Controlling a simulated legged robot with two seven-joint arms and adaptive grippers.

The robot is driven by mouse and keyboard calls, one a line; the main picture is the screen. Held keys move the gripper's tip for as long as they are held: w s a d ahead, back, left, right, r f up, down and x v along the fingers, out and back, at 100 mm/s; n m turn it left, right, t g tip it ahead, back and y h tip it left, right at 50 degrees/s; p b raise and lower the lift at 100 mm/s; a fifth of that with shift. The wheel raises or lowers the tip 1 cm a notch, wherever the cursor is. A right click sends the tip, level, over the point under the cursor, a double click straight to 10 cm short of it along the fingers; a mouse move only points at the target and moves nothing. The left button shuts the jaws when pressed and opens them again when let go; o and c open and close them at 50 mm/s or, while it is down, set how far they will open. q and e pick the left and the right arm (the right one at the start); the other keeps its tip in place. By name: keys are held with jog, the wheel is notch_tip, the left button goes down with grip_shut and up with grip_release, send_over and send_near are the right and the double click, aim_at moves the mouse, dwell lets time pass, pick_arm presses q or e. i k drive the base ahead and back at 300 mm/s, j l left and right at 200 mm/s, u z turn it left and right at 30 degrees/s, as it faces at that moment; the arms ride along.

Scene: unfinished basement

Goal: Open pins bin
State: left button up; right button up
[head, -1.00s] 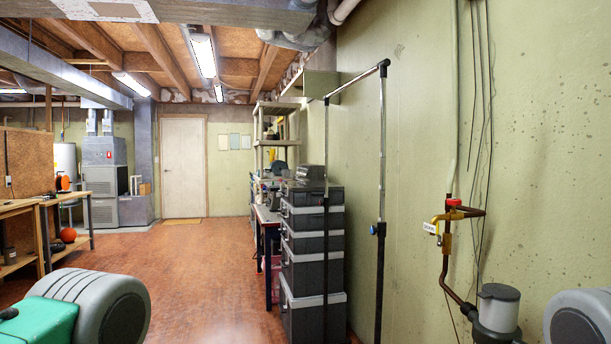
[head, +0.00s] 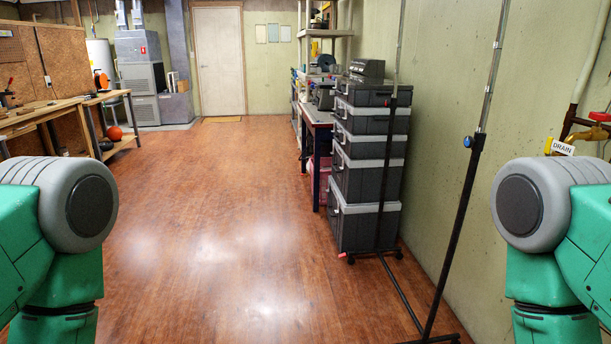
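No bin labelled as a pins bin can be made out. A stack of dark grey bins with light rims (head: 368,152) stands against the right wall, some way ahead of me. Its lids look shut. A small dark grey box (head: 367,68) sits on top of the stack. I cannot tell whether any of these is the pins bin. Parts of my two green and grey arms show at the left and right edges, but neither gripper is in view.
A black-and-chrome rack (head: 465,180) on a low wheeled base stands in front of the stack, to its right. A workbench (head: 40,122) is at left, with an orange ball (head: 115,133) on its lower shelf. The wooden floor (head: 230,220) is clear in the middle.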

aim_at(365, 66)
jog(key=i+j+u, duration=0.3)
jog(key=i, duration=0.3)
jog(key=i+u, duration=0.25)
jog(key=i, duration=0.3)
jog(key=i+z, duration=0.1)
jog(key=i, duration=0.6)
jog(key=i+l+z, duration=0.1)
jog(key=i, duration=0.55)
jog(key=i+z, duration=0.1)
jog(key=i, duration=0.6)
jog(key=i+j+z, duration=0.1)
jog(key=i, duration=0.6)
jog(key=i+j+z, duration=0.1)
jog(key=i, duration=0.55)
